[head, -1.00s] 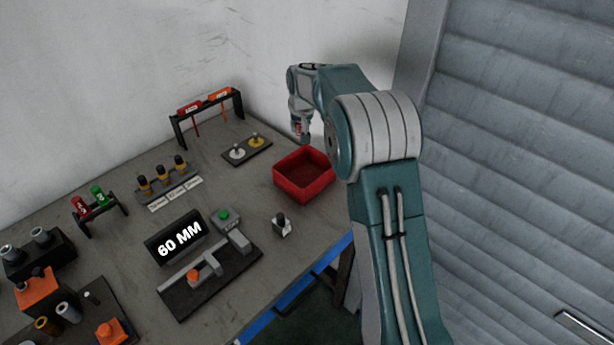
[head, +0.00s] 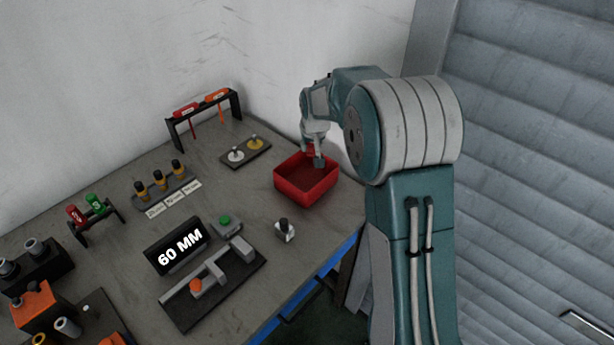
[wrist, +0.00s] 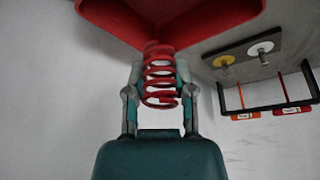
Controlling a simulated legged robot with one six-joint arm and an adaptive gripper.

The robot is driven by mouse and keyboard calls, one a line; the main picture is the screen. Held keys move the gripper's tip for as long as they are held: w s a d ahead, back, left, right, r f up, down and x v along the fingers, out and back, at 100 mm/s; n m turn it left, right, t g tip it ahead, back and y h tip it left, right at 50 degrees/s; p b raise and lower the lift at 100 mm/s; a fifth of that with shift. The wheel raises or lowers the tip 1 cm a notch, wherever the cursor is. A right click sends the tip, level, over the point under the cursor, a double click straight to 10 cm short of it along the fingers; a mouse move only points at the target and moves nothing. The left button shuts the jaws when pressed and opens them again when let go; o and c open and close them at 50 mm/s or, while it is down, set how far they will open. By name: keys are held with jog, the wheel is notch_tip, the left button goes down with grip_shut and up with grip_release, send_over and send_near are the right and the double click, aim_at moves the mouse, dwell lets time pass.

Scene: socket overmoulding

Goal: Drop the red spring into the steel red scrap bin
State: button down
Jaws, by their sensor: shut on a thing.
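The red spring (wrist: 160,80) is held between the two fingers of my gripper (wrist: 160,98) in the wrist view. The gripper is shut on it. The red scrap bin (head: 295,197) stands on the right part of the bench, open at the top; its red wall fills the top of the wrist view (wrist: 190,30). In the head view my gripper (head: 313,158) is at the bin's back edge, its fingers over the opening as seen there. I cannot tell the exact height above the rim. The spring is not clear in the head view.
A board with a white and a yellow knob (head: 245,150) and a black rack with red and orange tools (head: 206,113) stand left of the bin. A small block (head: 285,232) and the 60 MM display (head: 180,246) are in front. A wall is close behind.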

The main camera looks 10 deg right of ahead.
send_over(312, 181)
notch_tip(312, 181, down, 4)
jog(key=shift+w+d+f, duration=0.1)
jog(key=shift+f, duration=0.1)
jog(key=shift+a+f, duration=0.25)
jog(key=shift+f, duration=0.55)
jog(key=shift+c, duration=1.9)
grip_release()
jog(key=shift+d, duration=0.15)
jog(key=v, duration=1.1)
jog(key=shift+r, duration=0.4)
